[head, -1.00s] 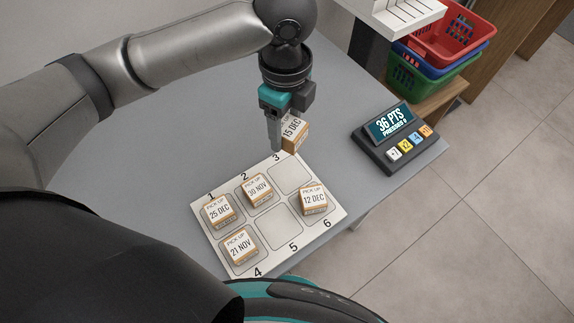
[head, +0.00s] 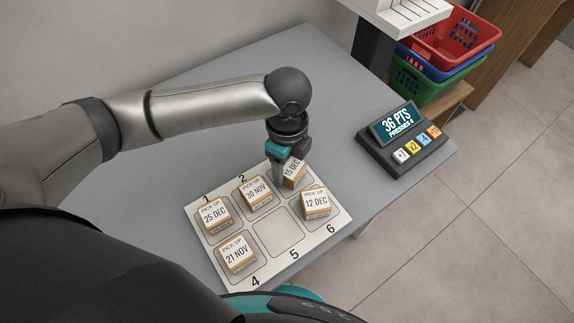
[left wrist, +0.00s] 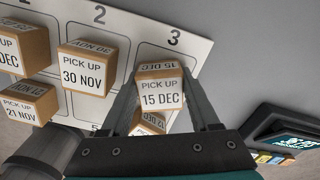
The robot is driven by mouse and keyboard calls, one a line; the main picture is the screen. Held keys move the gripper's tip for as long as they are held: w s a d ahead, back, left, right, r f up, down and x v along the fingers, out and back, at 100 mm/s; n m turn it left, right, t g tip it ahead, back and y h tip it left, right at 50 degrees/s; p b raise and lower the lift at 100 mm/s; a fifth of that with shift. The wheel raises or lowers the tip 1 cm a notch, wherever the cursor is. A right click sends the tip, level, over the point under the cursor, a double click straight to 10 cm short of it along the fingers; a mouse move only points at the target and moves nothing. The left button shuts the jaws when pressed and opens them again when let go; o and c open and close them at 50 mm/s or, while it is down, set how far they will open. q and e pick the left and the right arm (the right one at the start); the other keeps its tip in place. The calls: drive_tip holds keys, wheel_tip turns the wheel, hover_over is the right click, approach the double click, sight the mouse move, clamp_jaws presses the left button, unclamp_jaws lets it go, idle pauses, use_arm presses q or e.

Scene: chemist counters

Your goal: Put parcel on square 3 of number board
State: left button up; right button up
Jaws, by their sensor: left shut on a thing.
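My left gripper (head: 284,178) is shut on the parcel marked 15 DEC (head: 293,171). In the left wrist view the same parcel (left wrist: 160,92) sits between the two fingers. It is over square 3 of the white number board (head: 268,270), and the printed 3 shows just beyond it in the wrist view. Whether the parcel touches the square I cannot tell. Square 3 is largely hidden by the gripper and parcel. My right gripper is not in view.
Parcels stand on square 1 (head: 215,215), square 2 (head: 256,194), square 4 (head: 237,253) and square 6 (head: 315,204). Square 5 (head: 277,231) is bare. A points device with coloured buttons (head: 405,140) is at the right. Stacked baskets (head: 430,80) are behind it.

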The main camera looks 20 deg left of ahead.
sight(287, 165)
use_arm(q)
drive_tip(key=shift+f, duration=0.1)
drive_tip(key=o, duration=1.4)
drive_tip(key=shift+o, duration=0.2)
wheel_tip(287, 165, up, 12)
drive_tip(key=p, duration=0.3)
drive_tip(key=shift+r+p, duration=0.2)
drive_tip(key=shift+p, duration=0.15)
